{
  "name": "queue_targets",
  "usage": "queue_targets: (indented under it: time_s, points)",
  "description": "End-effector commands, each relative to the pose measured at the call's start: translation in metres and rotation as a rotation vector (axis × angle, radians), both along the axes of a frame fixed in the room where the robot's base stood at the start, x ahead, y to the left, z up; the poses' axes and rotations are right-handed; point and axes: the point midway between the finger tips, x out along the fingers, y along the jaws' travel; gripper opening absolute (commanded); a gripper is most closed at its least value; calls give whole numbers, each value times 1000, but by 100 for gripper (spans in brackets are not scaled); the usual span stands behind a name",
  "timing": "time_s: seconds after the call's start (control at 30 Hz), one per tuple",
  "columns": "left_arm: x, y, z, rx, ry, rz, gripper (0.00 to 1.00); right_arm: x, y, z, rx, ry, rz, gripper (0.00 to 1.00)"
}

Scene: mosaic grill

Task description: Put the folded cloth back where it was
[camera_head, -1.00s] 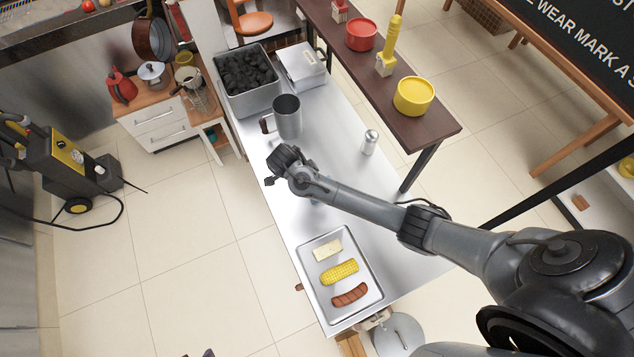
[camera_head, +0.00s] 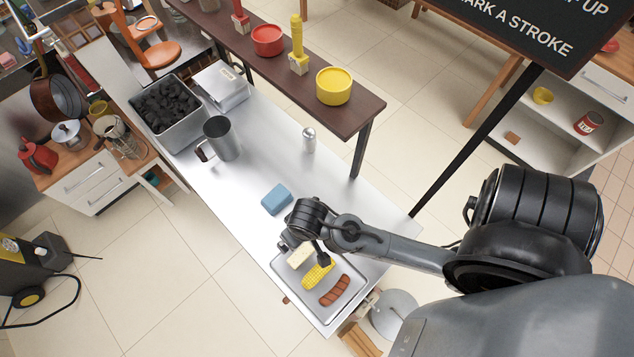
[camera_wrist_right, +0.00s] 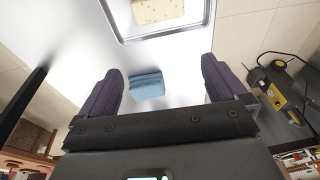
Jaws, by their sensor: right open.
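The folded blue cloth (camera_head: 276,199) lies on the steel table (camera_head: 235,185), between the metal mug and the food tray. It also shows in the right wrist view (camera_wrist_right: 147,87), between my fingers in the picture but lower down on the table and apart from them. My left gripper is not in view.
The tray (camera_head: 328,322) holds a pale block (camera_head: 299,257), corn (camera_head: 318,274) and sausages (camera_head: 335,290). Bare tabletop surrounds the cloth.

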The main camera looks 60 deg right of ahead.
Motion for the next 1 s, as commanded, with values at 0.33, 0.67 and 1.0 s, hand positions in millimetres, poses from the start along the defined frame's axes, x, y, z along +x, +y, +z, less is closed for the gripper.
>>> queue_targets:
  time_s: [0.33,0.67,1.0]
  points:
    - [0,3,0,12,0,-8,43,-48,-17,47,-85,-108,414,98]
    - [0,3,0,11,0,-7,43,-49,-17,49,-91,-113,432,98]
    - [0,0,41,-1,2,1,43,-49,-17,90,-90,-112,430,98]
